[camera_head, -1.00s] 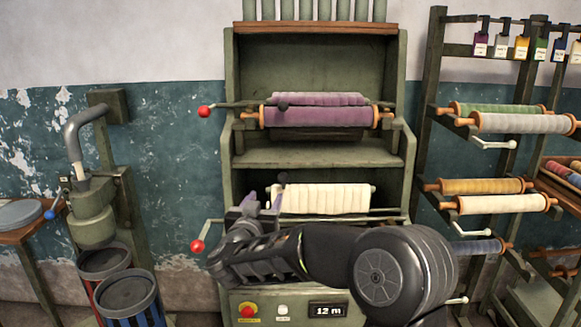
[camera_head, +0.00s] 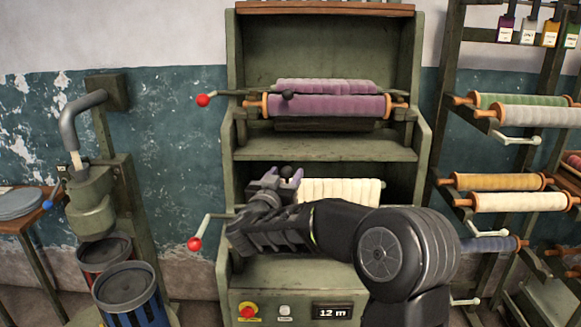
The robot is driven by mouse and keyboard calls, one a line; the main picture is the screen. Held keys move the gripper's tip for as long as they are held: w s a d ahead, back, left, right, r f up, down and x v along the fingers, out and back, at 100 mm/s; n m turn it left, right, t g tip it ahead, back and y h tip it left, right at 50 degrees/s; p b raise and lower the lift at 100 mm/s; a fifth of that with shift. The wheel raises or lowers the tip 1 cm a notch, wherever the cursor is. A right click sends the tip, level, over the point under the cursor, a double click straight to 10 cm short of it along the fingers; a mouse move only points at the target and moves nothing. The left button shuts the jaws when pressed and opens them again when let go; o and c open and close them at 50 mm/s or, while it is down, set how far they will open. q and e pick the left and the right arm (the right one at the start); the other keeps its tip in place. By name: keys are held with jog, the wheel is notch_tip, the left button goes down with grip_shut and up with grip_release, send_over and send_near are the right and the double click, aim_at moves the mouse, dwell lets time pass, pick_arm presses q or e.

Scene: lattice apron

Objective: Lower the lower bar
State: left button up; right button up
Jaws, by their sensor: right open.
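The lower bar is mostly hidden behind my right arm; its black knob (camera_head: 286,170) shows in front of the lower bay of the green cabinet. My right gripper (camera_head: 284,177) is open, its purple-tipped fingers just below and close around the knob. I cannot tell whether they touch it. A cream roll (camera_head: 345,192) lies behind, partly covered by my gripper. A crank with a red ball (camera_head: 194,243) sticks out at the left of the lower bay. My left gripper is not in view.
The upper bay holds a purple roll (camera_head: 340,106) with its own black knob (camera_head: 288,95) and red-ball crank (camera_head: 203,100). A control panel reading 12 m (camera_head: 332,312) sits below. A rack of rolls (camera_head: 520,202) stands right; a pump and bins (camera_head: 128,290) stand left.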

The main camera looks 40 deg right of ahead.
jog(key=x, duration=0.5)
jog(key=shift+p, duration=0.3)
jog(key=shift+c, duration=0.2)
grip_shut()
jog(key=shift+a, duration=0.1)
dwell(0.8)
